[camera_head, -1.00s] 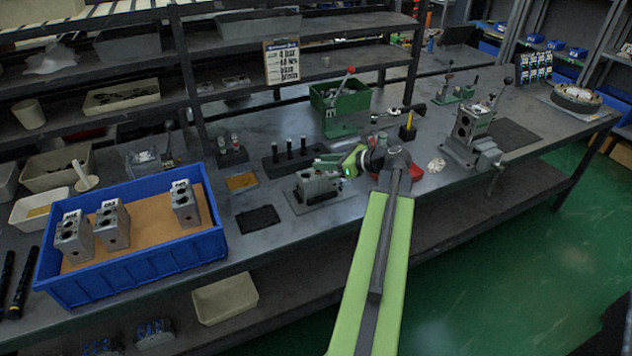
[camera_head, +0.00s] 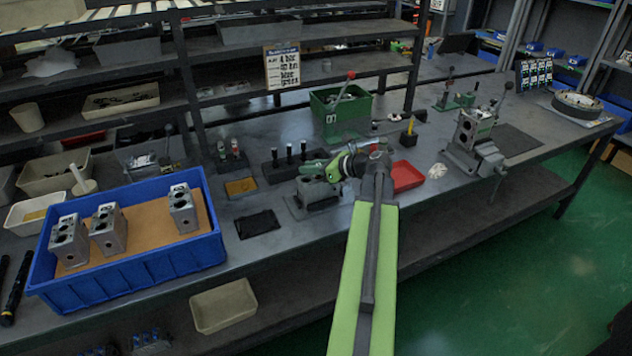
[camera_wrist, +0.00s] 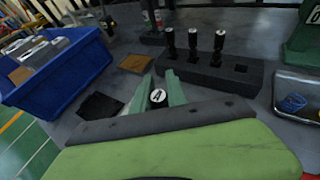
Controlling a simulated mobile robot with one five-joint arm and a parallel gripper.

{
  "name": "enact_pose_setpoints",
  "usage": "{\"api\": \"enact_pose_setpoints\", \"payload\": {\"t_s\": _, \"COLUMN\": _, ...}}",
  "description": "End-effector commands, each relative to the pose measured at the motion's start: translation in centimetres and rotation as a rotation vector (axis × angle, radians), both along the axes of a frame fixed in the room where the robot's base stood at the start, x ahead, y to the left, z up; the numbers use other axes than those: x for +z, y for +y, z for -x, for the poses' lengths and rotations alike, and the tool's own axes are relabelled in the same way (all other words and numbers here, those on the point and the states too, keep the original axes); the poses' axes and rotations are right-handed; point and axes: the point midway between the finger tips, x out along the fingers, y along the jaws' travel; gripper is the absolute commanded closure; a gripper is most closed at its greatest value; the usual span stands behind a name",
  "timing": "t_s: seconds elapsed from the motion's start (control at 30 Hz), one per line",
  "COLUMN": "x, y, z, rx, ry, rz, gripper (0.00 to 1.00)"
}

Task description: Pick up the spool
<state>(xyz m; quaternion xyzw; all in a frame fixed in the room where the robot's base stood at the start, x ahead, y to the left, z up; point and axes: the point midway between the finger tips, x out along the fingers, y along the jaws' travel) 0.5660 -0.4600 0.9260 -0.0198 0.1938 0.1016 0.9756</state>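A black spool with a white cap marked "A" (camera_wrist: 158,97) stands between the two green fingers of my gripper (camera_wrist: 161,88) in the wrist view. The fingers are on both sides of it and look slightly apart from it; contact is not clear. In the head view my gripper (camera_head: 318,170) is low over a grey valve block (camera_head: 318,196) on a dark plate, and covers much of its top. The lower part of the spool is hidden. Three other black spools with white caps (camera_wrist: 193,45) stand in a dark rack (camera_wrist: 205,75) just beyond; its right-hand slot is empty.
A blue bin (camera_head: 135,272) with three valve blocks stands to the left. A red tray (camera_head: 407,177) lies right of my gripper, and a green bin (camera_head: 340,107) stands behind. A vise with a block (camera_head: 475,145) is farther right. A small black mat (camera_head: 258,224) lies left of the valve block.

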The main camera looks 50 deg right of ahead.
Motion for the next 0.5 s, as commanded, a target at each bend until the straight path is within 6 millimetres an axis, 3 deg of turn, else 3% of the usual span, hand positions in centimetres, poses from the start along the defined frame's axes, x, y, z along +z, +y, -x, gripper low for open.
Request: {"api": "enact_pose_setpoints", "payload": {"t_s": 0.5, "x": 0.13, "y": -0.09, "z": 0.07, "rx": -0.001, "ry": 0.0, "rz": 0.0, "gripper": 1.0}}
